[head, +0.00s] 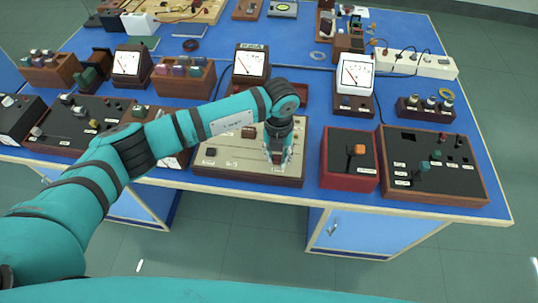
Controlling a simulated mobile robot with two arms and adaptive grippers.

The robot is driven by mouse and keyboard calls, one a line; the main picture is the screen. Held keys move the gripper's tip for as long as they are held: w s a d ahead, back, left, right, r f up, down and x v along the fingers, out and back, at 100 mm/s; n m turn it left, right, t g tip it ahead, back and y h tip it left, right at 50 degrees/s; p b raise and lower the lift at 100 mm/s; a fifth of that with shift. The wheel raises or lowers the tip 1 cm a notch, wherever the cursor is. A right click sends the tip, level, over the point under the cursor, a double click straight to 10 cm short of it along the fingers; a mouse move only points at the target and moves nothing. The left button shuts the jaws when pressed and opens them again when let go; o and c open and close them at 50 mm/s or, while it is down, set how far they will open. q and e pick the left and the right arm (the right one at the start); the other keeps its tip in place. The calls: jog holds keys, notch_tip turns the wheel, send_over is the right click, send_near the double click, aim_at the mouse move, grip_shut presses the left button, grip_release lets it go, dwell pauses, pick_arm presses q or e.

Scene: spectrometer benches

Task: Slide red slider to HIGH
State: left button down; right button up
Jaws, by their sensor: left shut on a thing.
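A beige-topped control panel (222,170) in a wooden frame sits at the front edge of the bench. Small white labels and dark controls show on its face. My left arm reaches in from the left, and my left gripper (277,158) points down onto the right part of this panel. Its fingers are closed on a small control there, which I take to be the red slider; the fingers hide it. The slider's track and HIGH mark cannot be made out. My right gripper is out of view.
A red box with an orange knob (358,150) stands just right of the panel. A dark control board (440,180) lies beyond it. White-faced meters (355,72) stand behind. Wooden boxes (185,85) and another dark board (65,138) are at left.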

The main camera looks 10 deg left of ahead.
aim_at(279, 157)
pick_arm(q)
jog(key=shift+d, duration=0.15)
jog(key=c, duration=1.2)
grip_release()
jog(key=shift+d, duration=0.2)
jog(key=shift+o, duration=0.2)
jog(key=shift+a, duration=0.1)
jog(key=shift+r, duration=0.3)
notch_tip(279, 157, up, 12)
jog(key=shift+f, duration=0.25)
